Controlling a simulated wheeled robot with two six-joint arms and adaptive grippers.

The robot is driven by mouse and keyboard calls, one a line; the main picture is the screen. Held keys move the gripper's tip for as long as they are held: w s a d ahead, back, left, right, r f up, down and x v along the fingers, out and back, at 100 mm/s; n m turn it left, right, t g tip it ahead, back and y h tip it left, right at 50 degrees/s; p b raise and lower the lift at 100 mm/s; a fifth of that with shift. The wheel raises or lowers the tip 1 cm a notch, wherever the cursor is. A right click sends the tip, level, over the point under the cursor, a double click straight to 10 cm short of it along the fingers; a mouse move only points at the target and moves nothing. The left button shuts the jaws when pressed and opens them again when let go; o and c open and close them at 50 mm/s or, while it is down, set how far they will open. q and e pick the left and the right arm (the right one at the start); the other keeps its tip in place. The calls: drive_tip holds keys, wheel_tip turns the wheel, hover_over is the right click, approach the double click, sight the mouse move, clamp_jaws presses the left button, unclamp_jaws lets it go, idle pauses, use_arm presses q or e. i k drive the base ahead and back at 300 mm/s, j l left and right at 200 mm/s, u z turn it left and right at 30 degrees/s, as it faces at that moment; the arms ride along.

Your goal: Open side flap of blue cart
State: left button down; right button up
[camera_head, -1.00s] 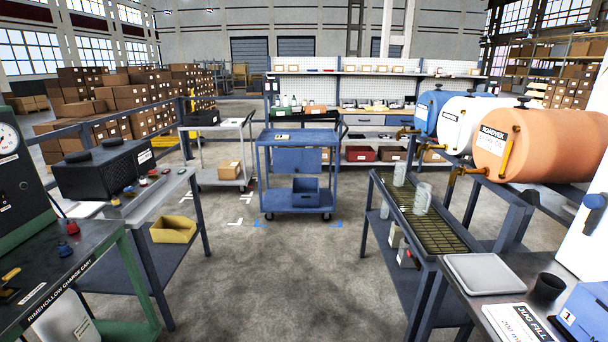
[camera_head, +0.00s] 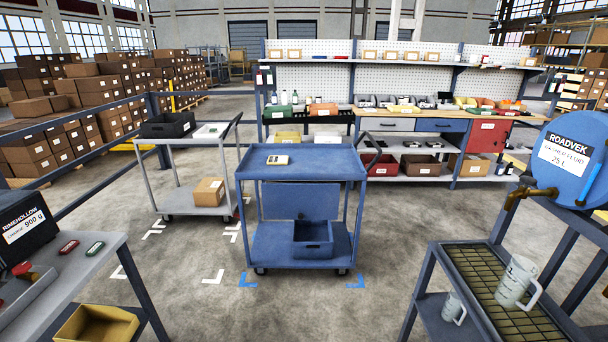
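The blue cart (camera_head: 302,172) stands ahead of me near the middle of the head view, on the concrete floor between blue corner marks. A small pale device (camera_head: 277,160) lies on its top tray. A blue flap panel (camera_head: 300,200) hangs upright below the top tray. A blue open bin (camera_head: 313,238) sits on the lower shelf and overlaps the flap's lower part in the picture. A dark spot, perhaps a latch, shows near the flap's lower edge. Neither of my grippers shows in the view.
A grey trolley (camera_head: 183,165) with a black tray and a carton (camera_head: 208,191) stands left of the cart. A grey bench (camera_head: 75,265) is at the near left. A grated drip stand (camera_head: 500,290) with jugs is at the near right. The floor before the cart is clear.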

sight(280, 200)
drive_tip(key=i+l, duration=0.15)
drive_tip(key=i, duration=0.25)
drive_tip(key=i+l, duration=0.2)
drive_tip(key=i, duration=0.25)
drive_tip(key=i+l, duration=0.15)
drive_tip(key=i, duration=0.25)
drive_tip(key=i+l, duration=0.2)
drive_tip(key=i, duration=0.2)
